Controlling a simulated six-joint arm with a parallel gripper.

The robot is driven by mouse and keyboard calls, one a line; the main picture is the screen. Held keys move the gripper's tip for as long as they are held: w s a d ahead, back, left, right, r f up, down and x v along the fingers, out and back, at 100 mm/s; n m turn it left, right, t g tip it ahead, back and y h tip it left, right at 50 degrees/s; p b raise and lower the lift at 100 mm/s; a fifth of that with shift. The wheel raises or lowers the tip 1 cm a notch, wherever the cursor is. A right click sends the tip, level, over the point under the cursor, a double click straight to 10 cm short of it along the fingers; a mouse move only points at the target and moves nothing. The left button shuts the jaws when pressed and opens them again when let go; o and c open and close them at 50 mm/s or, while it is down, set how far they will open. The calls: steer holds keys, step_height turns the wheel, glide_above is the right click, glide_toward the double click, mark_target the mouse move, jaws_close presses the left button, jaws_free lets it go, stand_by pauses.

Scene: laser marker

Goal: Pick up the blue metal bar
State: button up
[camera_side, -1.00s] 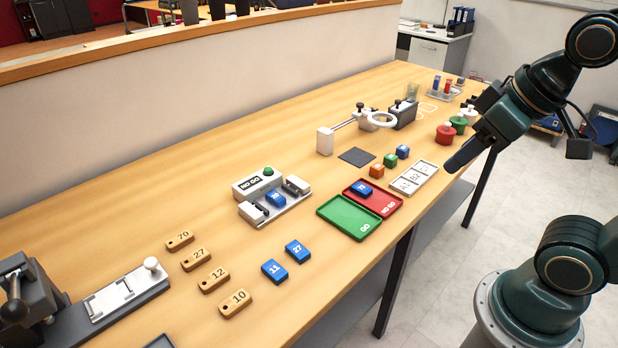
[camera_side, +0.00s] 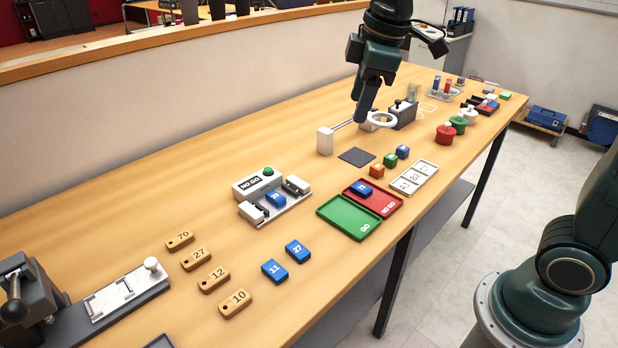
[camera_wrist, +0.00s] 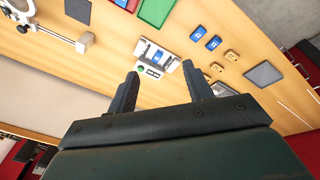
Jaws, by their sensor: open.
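Several blue numbered blocks are in view; I cannot tell which is the blue metal bar. One blue block (camera_side: 275,199) sits in the white gauge fixture (camera_side: 290,207), marked NO GO; it also shows in the wrist view (camera_wrist: 159,55). Blocks 11 (camera_side: 274,271) and 27 (camera_side: 297,251) lie on the bare wood in front. Another blue block (camera_side: 361,188) lies on the red NO GO tray (camera_side: 386,204). My gripper (camera_side: 362,118) is high over the back of the table, apart from all of them. In the wrist view my gripper (camera_wrist: 160,72) is open and empty.
A green GO tray (camera_side: 345,218) adjoins the red tray. A magnifier stand (camera_side: 325,141) is near my gripper. Small cubes and a white tray (camera_side: 415,178) lie right of a dark pad (camera_side: 357,156). Wooden tags (camera_side: 213,280) and a black-handled device (camera_side: 22,300) are at left.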

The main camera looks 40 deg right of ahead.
steer(key=w+a+f+n+g, duration=0.2)
steer(key=w+f+n, duration=0.3)
steer(key=w, duration=0.6)
steer(key=n+g, duration=0.1)
steer(key=n, duration=0.3)
glide_above(277, 195)
step_height(277, 195, down, 9)
steer(key=shift+w, duration=0.15)
steer(key=shift+f, duration=4.25)
steer(key=shift+f, duration=2.6)
steer(key=c, duration=0.7)
